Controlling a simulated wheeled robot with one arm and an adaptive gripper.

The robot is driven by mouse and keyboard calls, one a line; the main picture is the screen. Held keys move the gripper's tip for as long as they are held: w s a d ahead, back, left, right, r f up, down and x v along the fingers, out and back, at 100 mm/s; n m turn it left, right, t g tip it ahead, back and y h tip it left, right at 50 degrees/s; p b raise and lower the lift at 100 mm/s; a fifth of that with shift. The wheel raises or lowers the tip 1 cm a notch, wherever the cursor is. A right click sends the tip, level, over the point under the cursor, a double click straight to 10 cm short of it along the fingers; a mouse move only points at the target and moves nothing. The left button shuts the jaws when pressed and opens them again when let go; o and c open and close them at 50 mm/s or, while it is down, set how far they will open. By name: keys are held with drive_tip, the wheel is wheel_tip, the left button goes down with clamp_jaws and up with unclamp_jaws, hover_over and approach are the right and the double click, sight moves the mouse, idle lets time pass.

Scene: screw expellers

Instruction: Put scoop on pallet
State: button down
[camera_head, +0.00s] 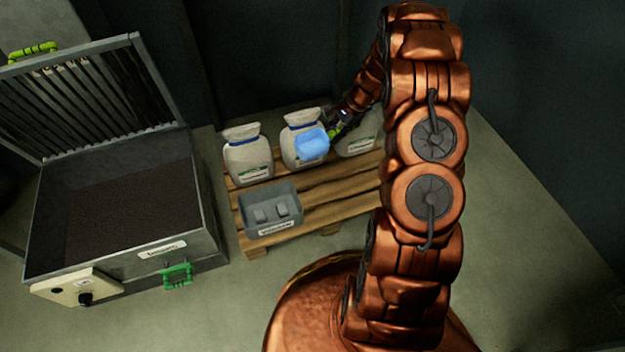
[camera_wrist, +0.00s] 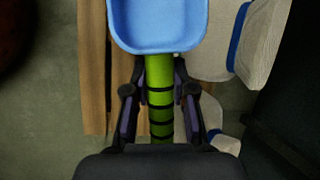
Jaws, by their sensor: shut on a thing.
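The scoop has a blue bowl (camera_head: 312,144) and a green banded handle. In the wrist view the scoop's bowl (camera_wrist: 158,25) is at the top and its handle runs down between my fingers. My gripper (camera_wrist: 160,100) is shut on the handle. In the head view my gripper (camera_head: 338,128) is at the back of the wooden pallet (camera_head: 325,205), partly hidden by my arm. The scoop overlaps the middle sack in that view and appears held above the pallet. I cannot tell its exact height.
White sacks stand along the pallet's back: left (camera_head: 248,155), middle (camera_head: 300,125) and right (camera_head: 357,140). A large open metal box (camera_head: 205,215) stands left.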

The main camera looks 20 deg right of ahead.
drive_tip(key=m+b, duration=0.2)
hover_over(344, 194)
drive_tip(key=d, duration=0.2)
wheel_tip(344, 194, down, 12)
drive_tip(key=shift+t, duration=0.4)
drive_tip(key=f+b, duration=0.1)
drive_tip(key=f, duration=0.2)
drive_tip(key=f+b, duration=0.1)
drive_tip(key=f, duration=0.2)
drive_tip(key=s+f+b, duration=0.1)
drive_tip(key=f, duration=0.3)
drive_tip(key=shift+a+b, duration=0.2)
drive_tip(key=shift+b, duration=0.15)
drive_tip(key=shift+f, duration=0.1)
drive_tip(key=c, duration=1)
unclamp_jaws()
drive_tip(key=shift+o, duration=0.2)
